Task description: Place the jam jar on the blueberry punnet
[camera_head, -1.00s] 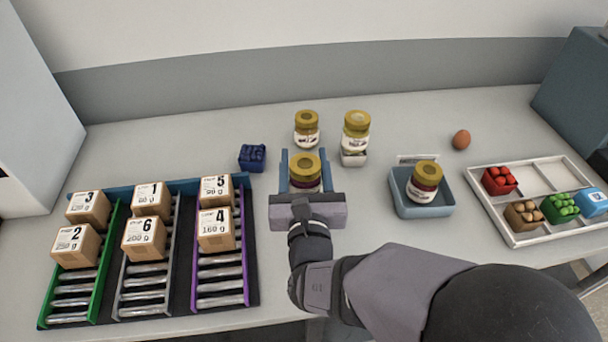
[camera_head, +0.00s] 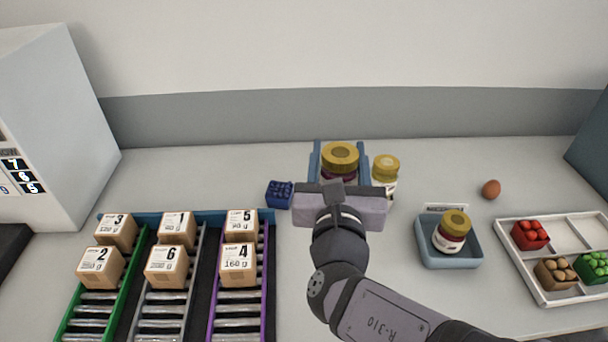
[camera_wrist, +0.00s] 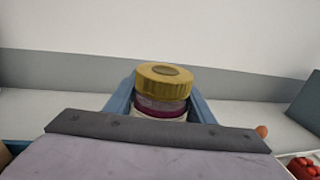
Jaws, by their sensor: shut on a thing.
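My gripper (camera_head: 339,152) is shut on a jam jar (camera_head: 341,160) with a yellow lid and dark red contents. The blue fingers stand on either side of the jar, which looks upright and raised above the table. In the wrist view the held jar (camera_wrist: 163,88) shows its lid and red band; its lower part is hidden by my gripper. The blueberry punnet (camera_head: 279,194), small and dark blue, sits on the table to the left of and below my gripper in the head view, apart from the jar.
A pale jar (camera_head: 385,172) with a yellow lid stands just right of my gripper. An egg (camera_head: 491,189) lies at right, near a white divided tray (camera_head: 535,280) with punnets. Numbered boxes (camera_head: 238,263) stand on rollers at left.

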